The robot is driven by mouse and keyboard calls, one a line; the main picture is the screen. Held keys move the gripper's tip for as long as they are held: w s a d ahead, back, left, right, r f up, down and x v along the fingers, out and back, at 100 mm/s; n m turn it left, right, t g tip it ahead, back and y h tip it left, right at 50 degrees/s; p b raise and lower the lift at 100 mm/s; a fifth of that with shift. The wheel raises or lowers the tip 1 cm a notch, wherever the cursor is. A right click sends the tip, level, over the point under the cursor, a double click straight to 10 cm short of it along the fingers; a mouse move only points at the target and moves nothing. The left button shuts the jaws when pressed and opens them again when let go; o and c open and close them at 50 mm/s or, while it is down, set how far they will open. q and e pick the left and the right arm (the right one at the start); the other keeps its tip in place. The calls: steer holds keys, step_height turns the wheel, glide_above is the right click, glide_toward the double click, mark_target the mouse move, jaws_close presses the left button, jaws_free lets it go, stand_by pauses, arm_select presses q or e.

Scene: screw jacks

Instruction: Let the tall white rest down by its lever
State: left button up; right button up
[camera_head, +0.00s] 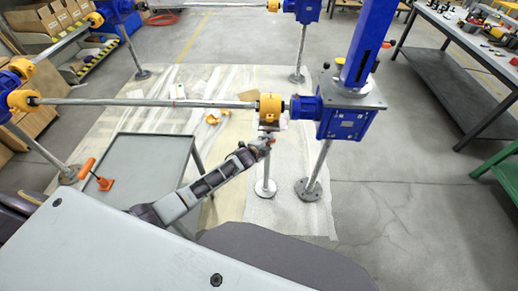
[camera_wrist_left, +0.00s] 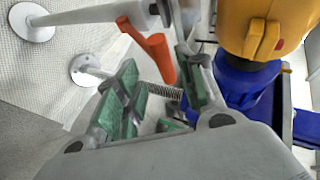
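The tall white rest (camera_head: 266,172) stands upright on a round foot under the yellow coupling (camera_head: 270,106) in the head view. In the left wrist view, its pale post (camera_wrist_left: 85,14) runs from the foot at upper left to a dark collar. Its orange lever (camera_wrist_left: 158,55) sticks out from near that collar. My left gripper (camera_head: 264,146) is just below the coupling, close to the lever. In the left wrist view, my left gripper (camera_wrist_left: 160,88) has its green-padded fingers apart, with the lever's end between or just beyond them. Contact cannot be told. My right gripper is out of view.
A blue gearbox (camera_head: 345,118) on a leg stands right of the rest. A long shaft (camera_head: 150,103) runs left from the coupling. A grey table (camera_head: 150,160) stands at left, with an orange-handled item (camera_head: 103,183) by its edge.

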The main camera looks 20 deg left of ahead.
arm_select(q)
steer(key=v, duration=0.7)
steer(key=shift+s+r, duration=0.3)
stand_by(0.4)
